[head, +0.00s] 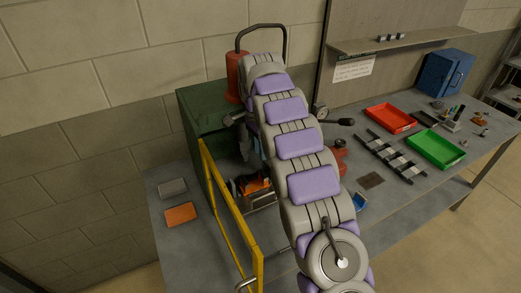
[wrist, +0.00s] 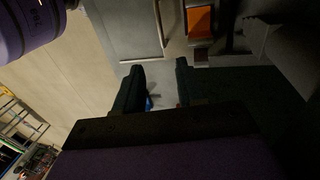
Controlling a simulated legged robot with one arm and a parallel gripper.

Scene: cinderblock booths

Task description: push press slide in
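A green press housing (head: 205,110) stands on the bench with a red cylinder (head: 236,76) on top. In its front opening an orange block (head: 254,182) sits on a metal slide-like part (head: 262,200), partly hidden by my arm. An orange block (wrist: 200,20) also shows at the top of the wrist view. My gripper (wrist: 158,84) has its two dark fingers apart, with nothing clearly held between them. In the head view my arm hides most of the gripper. I cannot tell whether it touches the slide.
A yellow guard frame (head: 230,213) stands at the front left of the press. Grey (head: 172,188) and orange (head: 181,214) blocks lie left of it. A red tray (head: 391,118), a green tray (head: 435,149) and a blue cabinet (head: 445,72) are at right. A black lever knob (head: 346,122) sticks out beside my arm.

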